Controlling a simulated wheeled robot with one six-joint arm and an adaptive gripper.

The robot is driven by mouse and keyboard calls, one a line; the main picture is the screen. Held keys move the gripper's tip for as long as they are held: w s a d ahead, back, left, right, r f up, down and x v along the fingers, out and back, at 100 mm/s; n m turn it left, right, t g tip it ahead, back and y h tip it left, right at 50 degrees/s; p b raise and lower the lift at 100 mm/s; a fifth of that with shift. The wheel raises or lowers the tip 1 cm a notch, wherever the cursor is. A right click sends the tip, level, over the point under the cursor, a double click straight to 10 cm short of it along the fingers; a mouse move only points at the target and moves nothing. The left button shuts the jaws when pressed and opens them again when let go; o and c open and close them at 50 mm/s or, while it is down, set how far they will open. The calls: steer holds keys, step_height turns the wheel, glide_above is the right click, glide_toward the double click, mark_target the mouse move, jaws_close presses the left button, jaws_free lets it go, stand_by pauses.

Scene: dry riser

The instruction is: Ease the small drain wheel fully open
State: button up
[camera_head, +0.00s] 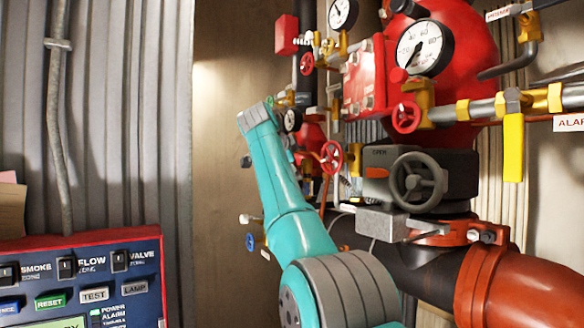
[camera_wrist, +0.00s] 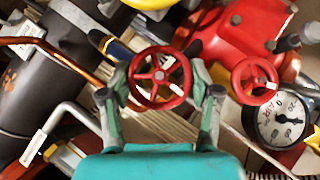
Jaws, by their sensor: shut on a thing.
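In the wrist view, a small red spoked wheel (camera_wrist: 160,77) sits between the two fingers of my gripper (camera_wrist: 160,88). The fingers are shut on its rim from the left and right. No label shows on this wheel, so I cannot read whether it is the drain wheel. Its valve body behind it is mostly hidden. How far it is turned cannot be told. In the head view, my teal arm reaches up to the left of the red pipework, and my gripper is hidden there.
A second red wheel (camera_wrist: 254,81) and a pressure gauge (camera_wrist: 281,120) are close to the right of my gripper. A copper-coloured pipe (camera_wrist: 62,57) runs on the left. In the head view, a large grey handwheel (camera_head: 418,182) and a control panel (camera_head: 82,285) flank my arm.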

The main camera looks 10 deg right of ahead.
steer(key=shift+f, duration=0.1)
stand_by(0.5)
steer(key=o, duration=1.1)
steer(key=shift+o, duration=0.2)
steer(key=v, duration=1.2)
steer(key=shift+w+r, duration=0.15)
steer(key=shift+r, duration=0.1)
